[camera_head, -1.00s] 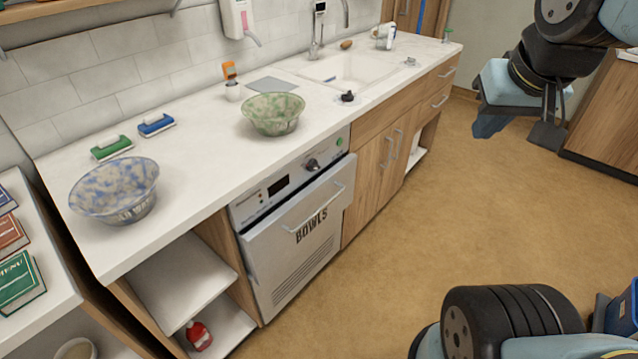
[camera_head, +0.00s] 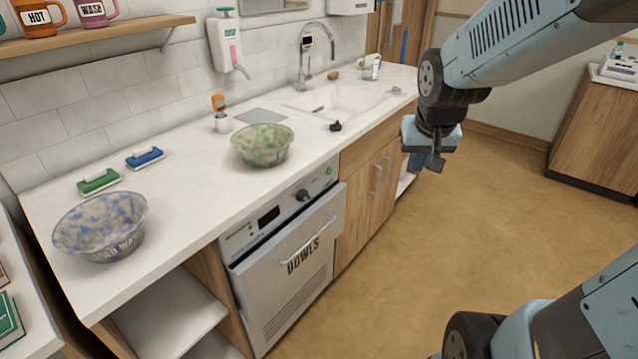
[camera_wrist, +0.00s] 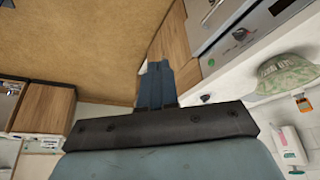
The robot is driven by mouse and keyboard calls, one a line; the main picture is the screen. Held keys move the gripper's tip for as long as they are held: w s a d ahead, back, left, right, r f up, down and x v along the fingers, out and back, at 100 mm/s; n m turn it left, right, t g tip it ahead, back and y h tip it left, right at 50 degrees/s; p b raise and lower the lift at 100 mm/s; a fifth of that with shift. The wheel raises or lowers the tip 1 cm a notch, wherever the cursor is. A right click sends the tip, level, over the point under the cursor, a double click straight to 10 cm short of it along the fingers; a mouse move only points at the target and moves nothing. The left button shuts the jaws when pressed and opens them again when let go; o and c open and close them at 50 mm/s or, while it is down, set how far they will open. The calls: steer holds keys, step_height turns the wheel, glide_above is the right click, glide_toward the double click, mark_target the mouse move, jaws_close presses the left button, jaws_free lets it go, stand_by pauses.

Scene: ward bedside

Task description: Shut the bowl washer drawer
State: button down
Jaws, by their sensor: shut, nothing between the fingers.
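The bowl washer (camera_head: 255,238) is built in under the white counter, with a dark display, a knob and a green button on its control panel. Its drawer (camera_head: 283,288) is a grey front with a bar handle (camera_head: 306,240) and the word BOWLS. The drawer front stands a little proud of the control panel, so it looks partly open. My gripper (camera_head: 430,162) is shut and empty, to the right of the washer, above the floor in the picture and apart from the drawer. In the wrist view the shut fingers (camera_wrist: 155,82) show, with the washer panel (camera_wrist: 245,35) at upper right.
A green speckled bowl (camera_head: 262,146) and a blue speckled bowl (camera_head: 101,228) stand on the counter (camera_head: 190,205). A wooden cupboard (camera_head: 365,195) adjoins the washer on the right. The floor (camera_head: 400,250) in front is clear. A wooden cabinet (camera_head: 598,125) stands at far right.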

steer(key=w+a+f, duration=0.2)
steer(key=w+f, duration=0.4)
steer(key=f, duration=0.3)
steer(key=m+t+y, duration=0.1)
steer(key=m+y, duration=0.6)
steer(key=y, duration=0.1)
glide_toward(308, 230)
steer(key=x, duration=0.5)
steer(key=shift+w+a+f, duration=0.2)
steer(key=shift+f, duration=0.1)
